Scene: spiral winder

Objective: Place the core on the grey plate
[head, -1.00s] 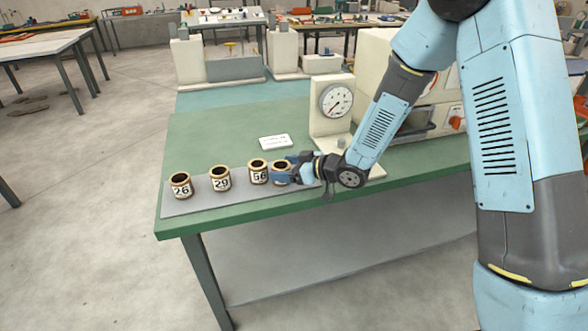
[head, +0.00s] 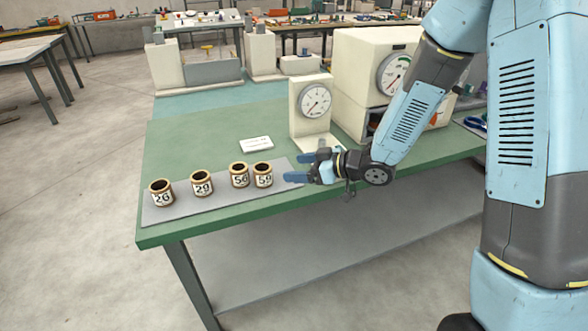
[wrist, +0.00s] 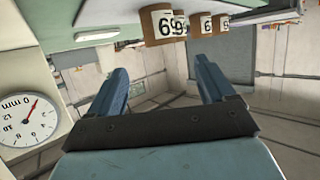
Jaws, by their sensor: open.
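Several brown cores with white number labels stand upright in a row on the grey plate (head: 220,203): the 26 core (head: 162,193), the 29 core (head: 202,184), the 56 core (head: 239,175) and the 59 core (head: 263,175). The 59 core is the rightmost, close to the 56 core. My gripper (head: 300,168) is open and empty, just right of the 59 core and apart from it, with its fingers pointing left. In the wrist view the cores appear upside down at the top, the nearest one (wrist: 153,24) beyond the open blue fingers.
The plate lies along the front edge of a green table (head: 180,145). A white card (head: 256,144) lies behind the cores. A cream stand with a dial gauge (head: 315,100) rises behind my gripper, and a larger cream machine (head: 355,60) stands further back.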

